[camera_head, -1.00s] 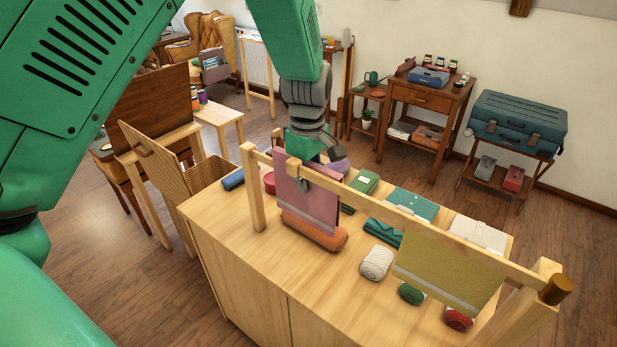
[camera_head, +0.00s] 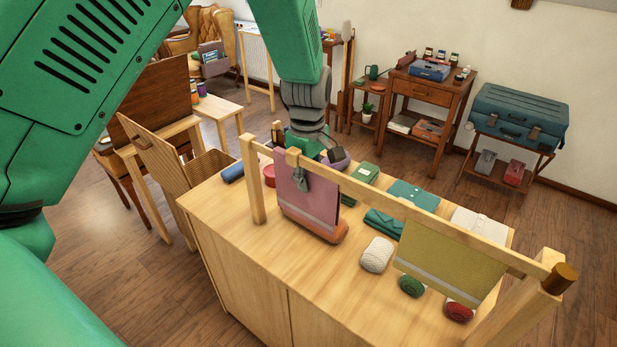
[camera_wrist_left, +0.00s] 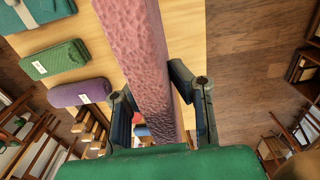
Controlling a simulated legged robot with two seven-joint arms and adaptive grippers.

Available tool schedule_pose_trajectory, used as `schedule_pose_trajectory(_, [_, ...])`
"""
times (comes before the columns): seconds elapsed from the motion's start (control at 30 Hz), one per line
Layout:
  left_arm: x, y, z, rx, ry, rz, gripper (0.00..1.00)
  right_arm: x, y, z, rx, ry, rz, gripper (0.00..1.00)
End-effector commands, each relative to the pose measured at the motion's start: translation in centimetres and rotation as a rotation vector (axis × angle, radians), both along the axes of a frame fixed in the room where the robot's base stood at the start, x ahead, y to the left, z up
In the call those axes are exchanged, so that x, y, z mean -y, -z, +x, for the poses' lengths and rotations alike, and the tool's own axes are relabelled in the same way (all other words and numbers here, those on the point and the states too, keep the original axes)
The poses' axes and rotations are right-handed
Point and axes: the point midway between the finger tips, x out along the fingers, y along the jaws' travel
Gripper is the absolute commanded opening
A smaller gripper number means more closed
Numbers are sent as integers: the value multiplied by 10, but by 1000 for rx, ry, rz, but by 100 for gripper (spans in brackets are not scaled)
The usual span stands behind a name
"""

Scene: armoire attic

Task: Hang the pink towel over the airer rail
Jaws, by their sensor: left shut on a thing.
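The pink towel (camera_head: 305,200) hangs at the left part of the wooden airer rail (camera_head: 400,205). It covers a short stretch of the rail near the left post. Whether it rests on the rail I cannot tell. My left gripper (camera_head: 309,160) is at the towel's upper part, mostly behind the rail, with a grey finger showing in front of the cloth. In the left wrist view the pink towel (camera_wrist_left: 140,60) runs as a thick textured strip between the two fingers of my left gripper (camera_wrist_left: 150,105), which is shut on it. My right gripper is not in view.
A yellow-green towel (camera_head: 450,265) hangs on the rail's right part. An orange roll (camera_head: 328,232), a white roll (camera_head: 377,254) and several other rolls and folded cloths lie on the wooden cabinet top (camera_head: 225,210). A slatted crate (camera_head: 205,168) stands at its left.

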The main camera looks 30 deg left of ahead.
Motion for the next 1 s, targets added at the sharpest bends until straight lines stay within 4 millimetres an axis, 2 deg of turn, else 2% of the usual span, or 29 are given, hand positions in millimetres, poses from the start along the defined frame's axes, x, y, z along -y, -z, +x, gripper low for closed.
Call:
schedule_pose_trajectory(0.2, [0, 5, 0, 0, 0, 0, 0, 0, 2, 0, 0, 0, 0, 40])
schedule_pose_trajectory(0.23, [0, 5, 0, 1, 0, 0, 27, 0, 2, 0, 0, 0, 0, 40])
schedule_pose_trajectory(0.27, [0, 4, 0, 1, 0, 0, 37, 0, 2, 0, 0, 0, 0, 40])
schedule_pose_trajectory(0.3, [0, 4, 0, 1, 0, 0, 40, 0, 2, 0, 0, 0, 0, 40])
schedule_pose_trajectory(0.67, [0, 1, 1, 1, 0, 0, 40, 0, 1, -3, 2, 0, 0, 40])
schedule_pose_trajectory(1.0, [0, -47, 2, 4, 0, 1, 40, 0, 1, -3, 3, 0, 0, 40])
